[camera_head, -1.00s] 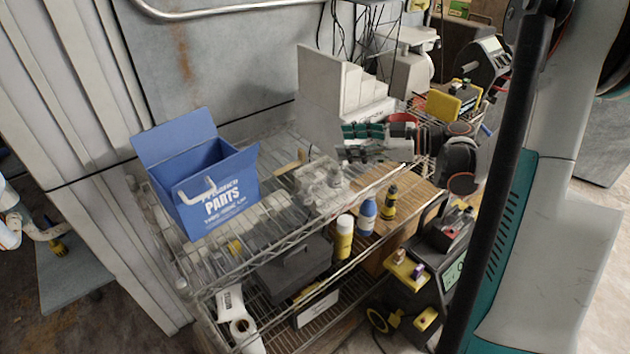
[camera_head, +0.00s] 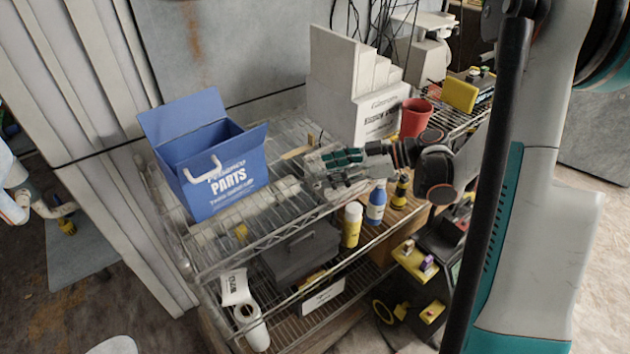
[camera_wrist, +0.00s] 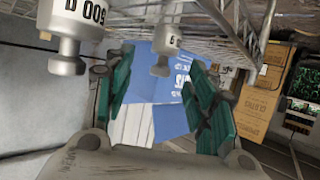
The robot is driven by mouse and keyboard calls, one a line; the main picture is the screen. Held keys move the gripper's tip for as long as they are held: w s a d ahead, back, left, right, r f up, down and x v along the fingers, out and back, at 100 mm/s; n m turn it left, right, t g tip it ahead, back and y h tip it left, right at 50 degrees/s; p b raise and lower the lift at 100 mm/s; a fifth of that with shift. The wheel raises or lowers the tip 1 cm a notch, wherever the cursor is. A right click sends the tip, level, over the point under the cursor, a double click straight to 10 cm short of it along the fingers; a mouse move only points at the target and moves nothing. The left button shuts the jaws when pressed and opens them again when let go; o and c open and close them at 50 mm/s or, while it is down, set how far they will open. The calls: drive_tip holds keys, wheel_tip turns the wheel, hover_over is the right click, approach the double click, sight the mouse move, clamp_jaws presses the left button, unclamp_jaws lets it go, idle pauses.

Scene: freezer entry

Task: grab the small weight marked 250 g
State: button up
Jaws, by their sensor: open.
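In the wrist view, which looks upside down, a pale metal knobbed weight (camera_wrist: 82,28) at the upper left reads as 500 g. A smaller similar weight (camera_wrist: 166,42) is seen between and beyond my finger tips; its marking is too small to read surely. My gripper (camera_wrist: 158,92) has its teal fingers spread, with nothing between the pads that I can tell. In the head view, my gripper (camera_head: 338,158) is over the rack's top shelf, at the spot of the weights, and mostly hides them. Whether it touches one, I cannot tell.
A blue parts box (camera_head: 228,178) stands open to the left on the wire shelf (camera_head: 285,215). White stepped boxes (camera_head: 375,115) and a red cup (camera_head: 415,118) are behind my gripper. A yellow bottle (camera_head: 352,225) and blue bottle (camera_head: 376,203) stand just in front, lower.

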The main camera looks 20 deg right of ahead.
sight(315, 173)
drive_tip(key=b+x, duration=0.1)
drive_tip(key=x, duration=0.4)
drive_tip(key=shift+s+b, duration=0.15)
drive_tip(key=shift+b, duration=0.25)
clamp_jaws()
drive_tip(key=shift+r, duration=0.1)
